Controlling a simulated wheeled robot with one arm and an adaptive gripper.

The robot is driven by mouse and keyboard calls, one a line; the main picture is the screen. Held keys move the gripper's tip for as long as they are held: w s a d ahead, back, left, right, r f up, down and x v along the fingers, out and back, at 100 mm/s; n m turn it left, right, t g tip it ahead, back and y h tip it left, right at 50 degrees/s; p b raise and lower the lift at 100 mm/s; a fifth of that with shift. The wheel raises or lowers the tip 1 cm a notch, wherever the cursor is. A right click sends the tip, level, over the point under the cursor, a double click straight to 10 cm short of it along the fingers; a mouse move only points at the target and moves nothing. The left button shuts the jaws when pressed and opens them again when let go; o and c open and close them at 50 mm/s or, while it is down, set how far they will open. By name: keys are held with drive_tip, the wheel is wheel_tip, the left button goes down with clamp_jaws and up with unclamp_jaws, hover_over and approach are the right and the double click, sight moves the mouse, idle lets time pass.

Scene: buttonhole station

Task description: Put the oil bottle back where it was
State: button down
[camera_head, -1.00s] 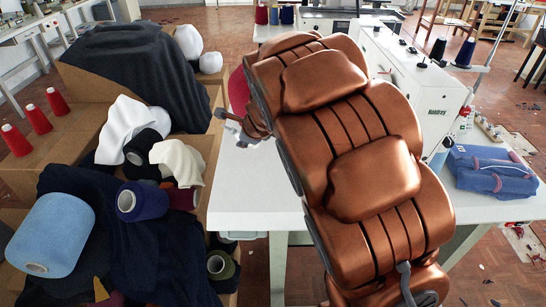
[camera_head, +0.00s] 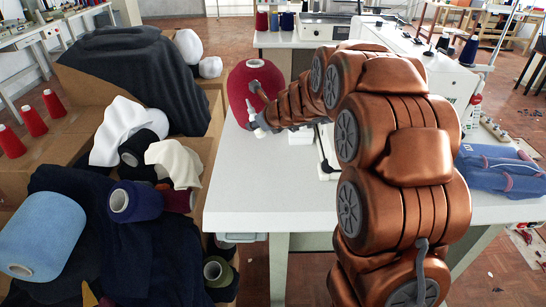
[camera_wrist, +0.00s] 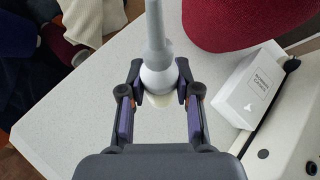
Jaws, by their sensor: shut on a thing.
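The oil bottle (camera_wrist: 158,72) is pale grey-white with a round body and a long narrow spout. It sits between the fingertips of my gripper (camera_wrist: 158,84), which is shut on it. In the head view the gripper (camera_head: 258,110) is at the left edge of the white table (camera_head: 250,195), with the bottle (camera_head: 259,131) showing as a small white shape. A pale cream patch (camera_wrist: 158,101) shows just below the bottle in the wrist view. I cannot tell whether the bottle touches the table.
A large red yarn cone (camera_head: 243,78) stands on the table just behind the gripper. A white labelled box (camera_wrist: 256,85) lies to the right of the bottle. Dark cloth and yarn cones (camera_head: 135,203) crowd the left. Folded blue denim (camera_head: 497,170) lies at the right. The front-left tabletop is clear.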

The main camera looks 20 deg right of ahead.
drive_tip(key=w+d+m+t+b, duration=0.2)
drive_tip(key=w+d+m+b, duration=0.15)
drive_tip(key=d, duration=0.35)
drive_tip(key=f+b, duration=0.2)
drive_tip(key=f, duration=0.1)
drive_tip(key=f+b, duration=0.3)
drive_tip(key=f, duration=0.1)
drive_tip(key=f+b, duration=0.3)
drive_tip(key=shift+s+a+f, duration=0.1)
drive_tip(key=shift+s+f, duration=0.2)
drive_tip(key=shift+f, duration=0.1)
drive_tip(key=c, duration=0.8)
unclamp_jaws()
